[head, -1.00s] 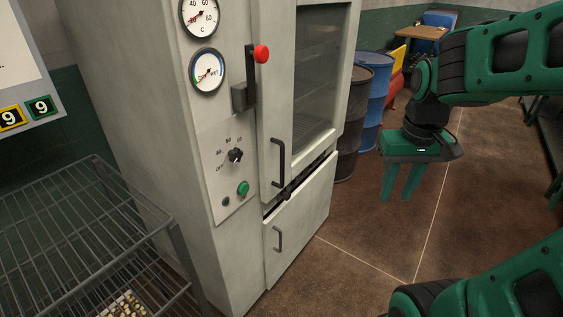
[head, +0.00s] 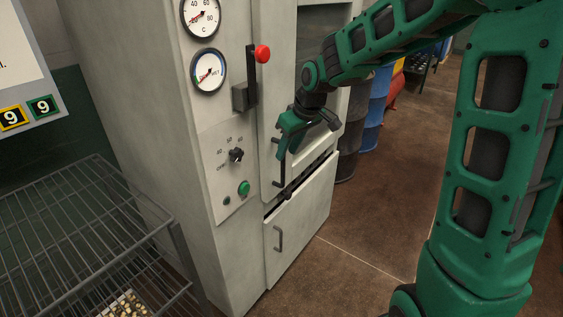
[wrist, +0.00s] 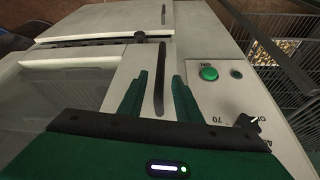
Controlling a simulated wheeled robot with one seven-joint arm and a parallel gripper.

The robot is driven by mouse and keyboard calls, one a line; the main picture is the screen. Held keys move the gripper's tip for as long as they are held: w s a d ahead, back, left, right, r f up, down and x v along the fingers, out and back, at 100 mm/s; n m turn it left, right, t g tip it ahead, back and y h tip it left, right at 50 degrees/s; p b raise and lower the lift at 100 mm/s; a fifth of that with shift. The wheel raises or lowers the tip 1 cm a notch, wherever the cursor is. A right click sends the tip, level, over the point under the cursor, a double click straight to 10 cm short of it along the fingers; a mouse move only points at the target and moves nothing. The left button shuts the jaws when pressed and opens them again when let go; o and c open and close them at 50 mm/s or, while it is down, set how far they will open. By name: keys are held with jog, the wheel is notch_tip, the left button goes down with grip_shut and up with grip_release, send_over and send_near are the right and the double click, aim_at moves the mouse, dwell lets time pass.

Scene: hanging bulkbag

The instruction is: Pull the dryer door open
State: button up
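The dryer (head: 230,110) is a tall pale-grey cabinet. Its upper door (head: 277,80) with a window looks closed. A dark vertical handle (head: 281,176) is on that door's left side; its upper part is hidden behind my gripper (head: 286,154) in the head view. In the wrist view, my gripper's two green fingers (wrist: 160,76) are apart, with the handle (wrist: 160,95) showing between them. I cannot tell whether a finger touches it. A lever with a red knob (head: 263,54) stands upright beside the door.
A lower door (head: 300,225) with its own handle is below. A control panel with a dial (head: 236,155) and green button (head: 244,188) is at left. A wire rack (head: 85,230) stands front left. Barrels (head: 372,110) stand behind. The floor at right is free.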

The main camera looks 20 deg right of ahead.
aim_at(283, 161)
jog(key=x, duration=0.6)
grip_shut()
